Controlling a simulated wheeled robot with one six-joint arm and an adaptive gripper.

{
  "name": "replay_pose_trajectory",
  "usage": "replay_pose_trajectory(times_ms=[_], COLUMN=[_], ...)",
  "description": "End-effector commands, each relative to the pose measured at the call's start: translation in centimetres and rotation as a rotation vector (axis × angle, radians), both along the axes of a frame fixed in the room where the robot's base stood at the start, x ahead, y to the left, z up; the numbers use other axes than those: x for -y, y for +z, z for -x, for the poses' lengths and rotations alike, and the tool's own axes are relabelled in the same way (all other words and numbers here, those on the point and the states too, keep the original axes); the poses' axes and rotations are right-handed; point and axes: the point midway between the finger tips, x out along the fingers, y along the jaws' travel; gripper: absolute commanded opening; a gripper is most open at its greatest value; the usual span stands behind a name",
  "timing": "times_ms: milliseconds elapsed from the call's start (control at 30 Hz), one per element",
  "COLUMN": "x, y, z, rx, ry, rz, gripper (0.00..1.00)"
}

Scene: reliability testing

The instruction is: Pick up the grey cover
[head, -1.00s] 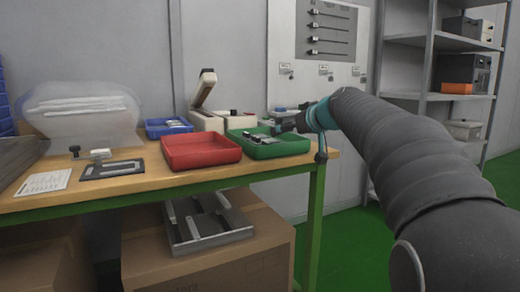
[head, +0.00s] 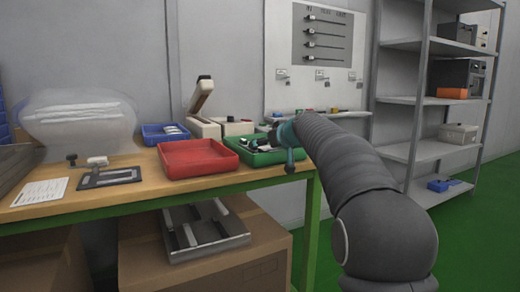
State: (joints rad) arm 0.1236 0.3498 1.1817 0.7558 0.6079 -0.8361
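The green tray (head: 283,158) sits near the right end of the workbench. Small grey and dark parts (head: 256,143) lie in it; one may be the grey cover, but they are too small to tell apart. My gripper (head: 267,138) is low over the back and middle of the green tray, beside these parts. Its fingers are tiny and dark here, so I cannot see whether they are open or touch a part. My arm comes in from the right and hides the tray's far right side.
A red tray (head: 197,170) stands left of the green one, apparently empty. A blue tray (head: 152,139) and a white device with a raised lid (head: 204,122) stand behind. A dark frame plate (head: 110,178) lies at left. Shelving (head: 419,100) stands at right.

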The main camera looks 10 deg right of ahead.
Motion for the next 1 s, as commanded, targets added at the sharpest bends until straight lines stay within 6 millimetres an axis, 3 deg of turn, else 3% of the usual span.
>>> replay_pose_trajectory(times_ms=[133, 400, 800, 1000], x=[-0.4, -0.41, -0.38, -0.35], y=[-0.5, -0.58, -0.71, -0.83], z=[-1.12, -1.25, -1.25, -1.27], rx=[0.0, 0.0, -0.002, -0.004], ry=[0.0, -0.001, 0.0, 0.0], rz=[0.0, 0.0, 0.0, 0.0], gripper=[1.0, 0.97, 0.0, 0.0])
